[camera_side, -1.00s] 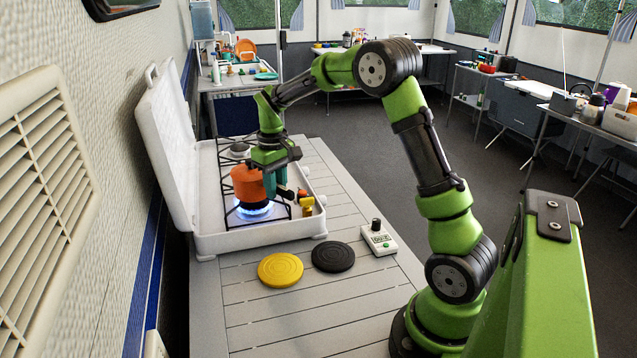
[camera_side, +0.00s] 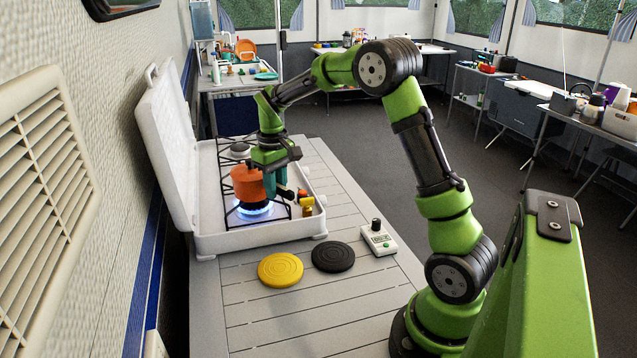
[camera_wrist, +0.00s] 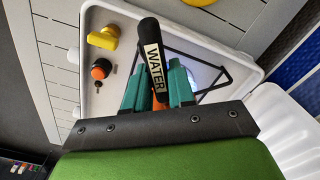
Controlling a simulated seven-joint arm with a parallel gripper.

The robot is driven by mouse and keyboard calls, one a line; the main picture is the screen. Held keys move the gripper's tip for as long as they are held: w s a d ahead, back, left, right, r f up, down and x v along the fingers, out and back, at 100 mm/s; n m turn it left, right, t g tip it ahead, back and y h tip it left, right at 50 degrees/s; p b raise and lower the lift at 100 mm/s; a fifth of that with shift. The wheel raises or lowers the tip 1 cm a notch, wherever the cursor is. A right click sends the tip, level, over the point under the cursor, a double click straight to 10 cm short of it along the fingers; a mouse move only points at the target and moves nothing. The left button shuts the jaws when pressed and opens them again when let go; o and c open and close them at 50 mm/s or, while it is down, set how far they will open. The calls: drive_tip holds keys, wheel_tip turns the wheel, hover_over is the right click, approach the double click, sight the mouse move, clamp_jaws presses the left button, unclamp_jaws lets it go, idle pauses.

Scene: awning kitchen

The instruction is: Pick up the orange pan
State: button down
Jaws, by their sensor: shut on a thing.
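The orange pan (camera_side: 247,184) is over the front burner of the white camping stove, with a blue flame showing below it. Whether it touches the grate is not clear. My gripper (camera_side: 276,188) has its teal fingers at the pan's right side. In the wrist view, my gripper (camera_wrist: 158,95) is shut on the pan's black handle (camera_wrist: 150,35), which carries a "WATER" label, and a bit of orange shows between the fingers. Most of the pan is hidden there.
The white stove's (camera_side: 250,243) raised lid (camera_side: 165,140) stands at the left. A yellow knob (camera_side: 306,209) and an orange-red one sit on the stove's right side. A yellow disc (camera_side: 281,270), a black disc (camera_side: 333,256) and a small device (camera_side: 379,239) lie on the slatted table in front.

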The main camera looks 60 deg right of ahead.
drive_tip(key=shift+r, duration=0.1)
drive_tip(key=shift+r, duration=2.95)
